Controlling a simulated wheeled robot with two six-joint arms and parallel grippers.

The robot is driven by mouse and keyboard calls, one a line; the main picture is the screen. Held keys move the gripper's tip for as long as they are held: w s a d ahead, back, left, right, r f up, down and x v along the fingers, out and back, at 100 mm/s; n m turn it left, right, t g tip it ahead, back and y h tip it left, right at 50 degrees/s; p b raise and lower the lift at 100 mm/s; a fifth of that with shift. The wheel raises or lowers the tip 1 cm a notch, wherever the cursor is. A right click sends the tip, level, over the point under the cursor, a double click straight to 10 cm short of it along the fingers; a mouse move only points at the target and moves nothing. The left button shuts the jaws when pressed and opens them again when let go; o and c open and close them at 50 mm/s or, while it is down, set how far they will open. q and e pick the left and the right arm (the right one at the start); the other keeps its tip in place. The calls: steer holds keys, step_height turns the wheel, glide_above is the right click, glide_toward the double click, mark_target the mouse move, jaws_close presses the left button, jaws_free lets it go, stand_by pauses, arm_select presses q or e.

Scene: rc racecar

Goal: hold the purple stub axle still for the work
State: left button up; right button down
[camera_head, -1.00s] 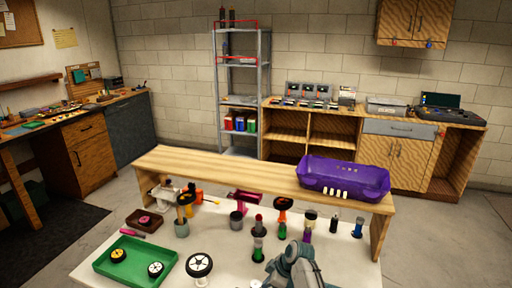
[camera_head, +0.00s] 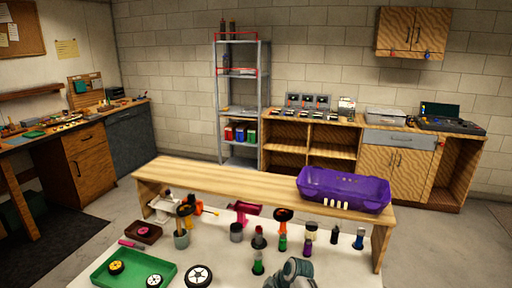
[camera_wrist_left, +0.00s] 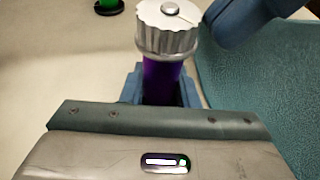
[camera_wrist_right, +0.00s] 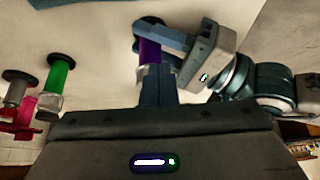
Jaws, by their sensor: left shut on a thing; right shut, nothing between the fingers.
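The purple stub axle (camera_wrist_left: 162,82) stands between the fingers of my left gripper (camera_wrist_left: 160,92), which is shut on its shaft. A silver ribbed nut (camera_wrist_left: 166,30) sits on the axle's end. In the right wrist view the axle (camera_wrist_right: 150,52) also shows, with a black round base (camera_wrist_right: 150,22) and the left gripper (camera_wrist_right: 165,42) around it. My right gripper (camera_wrist_right: 157,92) is shut and empty, its fingertips close to the nut. I cannot tell whether they touch. In the head view an arm part of mine (camera_head: 291,273) shows at the bottom edge; the held axle is not clearly visible there.
A green post (camera_wrist_right: 57,74) and a grey-and-pink part (camera_wrist_right: 17,92) stand beside the grippers. The white table holds a green tray (camera_head: 108,280) with wheels, a loose wheel (camera_head: 198,276) and several upright parts. A purple car body (camera_head: 343,187) lies on the wooden riser (camera_head: 235,177).

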steer(key=shift+s, duration=0.1)
step_height(320, 180, up, 6)
steer(key=shift+d, duration=0.3)
stand_by(0.6)
steer(key=shift+s, duration=0.1)
step_height(320, 180, down, 6)
steer(key=w, duration=0.3)
steer(key=shift+d, duration=0.4)
steer(key=shift+s+a, duration=0.1)
steer(key=shift+a, duration=0.2)
stand_by(0.8)
